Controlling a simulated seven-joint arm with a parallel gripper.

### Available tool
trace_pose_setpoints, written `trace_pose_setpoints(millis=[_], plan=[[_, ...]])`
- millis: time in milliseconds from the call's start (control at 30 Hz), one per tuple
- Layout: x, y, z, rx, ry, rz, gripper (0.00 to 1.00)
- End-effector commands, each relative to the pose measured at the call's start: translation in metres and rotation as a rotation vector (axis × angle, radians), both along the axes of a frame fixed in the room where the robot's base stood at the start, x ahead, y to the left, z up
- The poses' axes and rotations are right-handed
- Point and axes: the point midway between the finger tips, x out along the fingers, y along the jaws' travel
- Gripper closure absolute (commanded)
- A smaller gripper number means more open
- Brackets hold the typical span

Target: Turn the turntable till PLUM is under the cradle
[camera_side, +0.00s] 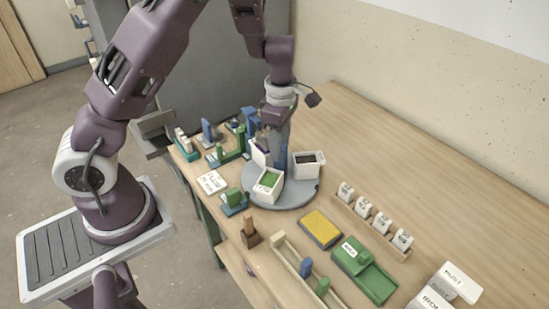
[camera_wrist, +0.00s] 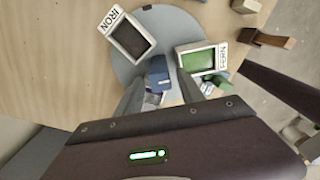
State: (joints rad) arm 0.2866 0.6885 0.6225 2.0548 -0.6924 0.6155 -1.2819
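The grey round turntable (camera_side: 297,196) carries a white bucket with green glaze (camera_side: 269,180), a white bucket with dark glaze (camera_side: 307,163) and a white bucket with purple on it (camera_side: 260,153), partly hidden by my gripper. A blue post (camera_wrist: 157,70) stands on the turntable. My gripper (camera_wrist: 160,78) points down over it, with fingers apart on either side of the post; contact is unclear. I cannot tell which fixture is the cradle.
A green upright stand (camera_side: 236,147) and a green-and-blue block (camera_side: 234,200) stand near the turntable's left side. A lettered card (camera_side: 212,182) lies there. A yellow-topped pad (camera_side: 321,230), a green box (camera_side: 362,268) and a rack of white tags (camera_side: 374,221) lie in front. The back right table is clear.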

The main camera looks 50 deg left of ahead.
Motion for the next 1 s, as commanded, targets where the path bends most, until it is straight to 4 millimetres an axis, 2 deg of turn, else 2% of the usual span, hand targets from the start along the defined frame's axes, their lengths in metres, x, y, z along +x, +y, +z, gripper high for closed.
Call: trace_pose_setpoints(millis=[167,600,933,1000], plan=[[0.001,-0.001,0.003,-0.001,-0.003,-0.001,0.55],[0.001,-0.001,0.066,-0.002,-0.005,0.0,0.55],[0.0,-0.002,0.072,-0.004,-0.003,-0.005,0.55],[-0.005,-0.007,0.082,-0.03,-0.017,-0.062,0.55]])
